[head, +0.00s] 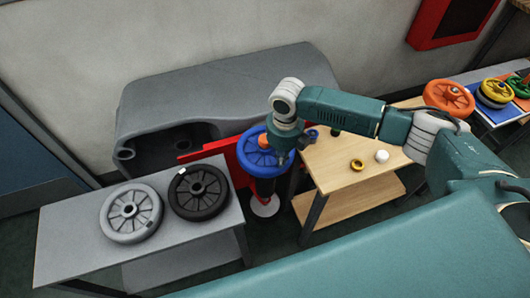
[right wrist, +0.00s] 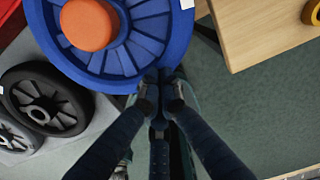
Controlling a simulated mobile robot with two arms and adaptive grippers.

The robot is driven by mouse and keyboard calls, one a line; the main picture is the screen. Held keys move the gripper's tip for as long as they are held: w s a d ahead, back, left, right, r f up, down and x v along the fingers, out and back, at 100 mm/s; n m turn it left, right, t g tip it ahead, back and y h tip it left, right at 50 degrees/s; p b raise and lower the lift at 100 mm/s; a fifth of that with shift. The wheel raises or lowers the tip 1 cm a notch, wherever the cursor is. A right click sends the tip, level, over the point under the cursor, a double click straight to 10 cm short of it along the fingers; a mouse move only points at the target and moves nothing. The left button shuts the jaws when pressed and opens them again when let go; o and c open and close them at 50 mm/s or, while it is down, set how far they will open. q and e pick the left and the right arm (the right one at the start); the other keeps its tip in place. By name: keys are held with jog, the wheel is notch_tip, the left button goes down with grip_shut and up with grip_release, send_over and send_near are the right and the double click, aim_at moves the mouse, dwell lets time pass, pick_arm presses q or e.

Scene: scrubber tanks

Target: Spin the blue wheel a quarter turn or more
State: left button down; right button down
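The blue wheel (head: 252,160) lies roughly flat at the top of a dark post, between the grey bench and the wooden table. In the right wrist view the blue wheel (right wrist: 62,52) shows blue slanted spokes and an orange hub (right wrist: 88,24). My right gripper (head: 282,156) points down over the wheel's right side. In the right wrist view my right gripper (right wrist: 162,82) has its fingertips at the wheel's near rim, close together. Whether they pinch the rim is unclear, as the dark tips blend into it. My left gripper is not in view.
A grey wheel (head: 131,212) and a black wheel (head: 198,192) lie on the grey bench (head: 70,240). A wooden table (head: 335,170) holds a yellow ring (head: 357,164) and a white piece (head: 382,156). A red panel (head: 215,147) and large grey housing (head: 220,90) stand behind.

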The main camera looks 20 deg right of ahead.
aim_at(291, 155)
jog(key=shift+d, duration=0.4)
jog(key=shift+w+d+f, duration=0.1)
jog(key=shift+w+d, duration=0.5)
jog(key=shift+d, duration=0.35)
jog(key=shift+w+d+b, duration=0.55)
jog(key=shift+w+d, duration=0.2)
jog(key=shift+d, duration=0.05)
notch_tip(291, 155, up, 7)
jog(key=p, duration=0.6)
jog(key=shift+p, duration=0.4)
